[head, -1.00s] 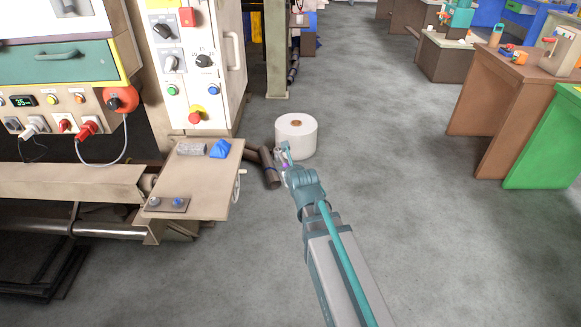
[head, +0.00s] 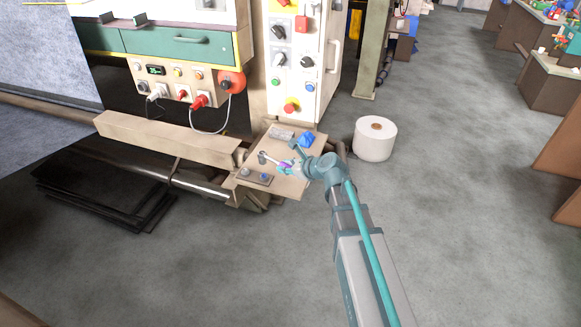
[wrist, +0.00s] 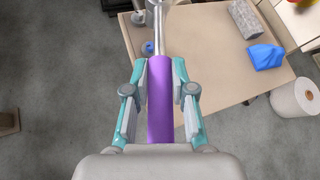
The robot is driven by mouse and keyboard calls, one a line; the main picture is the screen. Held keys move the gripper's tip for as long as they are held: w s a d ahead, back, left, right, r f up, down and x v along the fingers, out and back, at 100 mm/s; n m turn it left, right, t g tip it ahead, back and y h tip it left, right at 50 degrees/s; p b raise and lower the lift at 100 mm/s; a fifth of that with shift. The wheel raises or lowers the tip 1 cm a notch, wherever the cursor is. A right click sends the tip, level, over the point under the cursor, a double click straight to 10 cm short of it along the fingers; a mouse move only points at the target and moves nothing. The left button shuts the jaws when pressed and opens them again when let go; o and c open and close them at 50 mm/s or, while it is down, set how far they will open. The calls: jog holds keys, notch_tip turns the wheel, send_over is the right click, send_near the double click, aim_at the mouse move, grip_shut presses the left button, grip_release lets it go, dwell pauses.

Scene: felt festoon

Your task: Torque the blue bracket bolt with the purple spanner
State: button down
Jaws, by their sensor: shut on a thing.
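The purple-handled spanner (wrist: 160,100) is in my gripper (wrist: 160,68), its silver shank pointing up and away in the wrist view. In the head view my gripper (head: 293,165) is over the small beige table, with the spanner's silver end (head: 265,157) to its left. A dark bracket plate (head: 254,179) lies at the table's front left corner with two bolts. The blue bolt (head: 264,177) is on the right and a grey bolt (head: 246,171) on the left. In the wrist view the blue bolt (wrist: 147,48) is just left of the shank. The spanner's head is cut off by the top edge.
A blue crumpled cloth-like piece (head: 307,140) and a grey textured block (head: 282,133) lie at the table's back. The machine's control panel (head: 290,75) rises behind the table (head: 287,188). A white roll (head: 375,140) stands on the floor to the right. Open floor lies in front.

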dwell(0.5)
jog(key=shift+f+b, duration=1.05)
jog(key=shift+f, duration=1.3)
jog(key=shift+p, duration=0.7)
jog(key=shift+f+b, duration=0.7)
jog(key=shift+f, duration=0.4)
jog(key=shift+s+r+p, duration=0.1)
jog(key=shift+s+p, duration=0.1)
jog(key=shift+p, duration=0.1)
jog(key=s+a+m+t+h+p, duration=0.1)
jog(key=p, duration=0.3)
jog(key=a+m+h+p, duration=0.1)
jog(key=m+p, duration=0.1)
jog(key=p, duration=0.2)
jog(key=shift+s+t, duration=0.35)
jog(key=shift+t, duration=0.05)
jog(key=shift+s+a, duration=0.1)
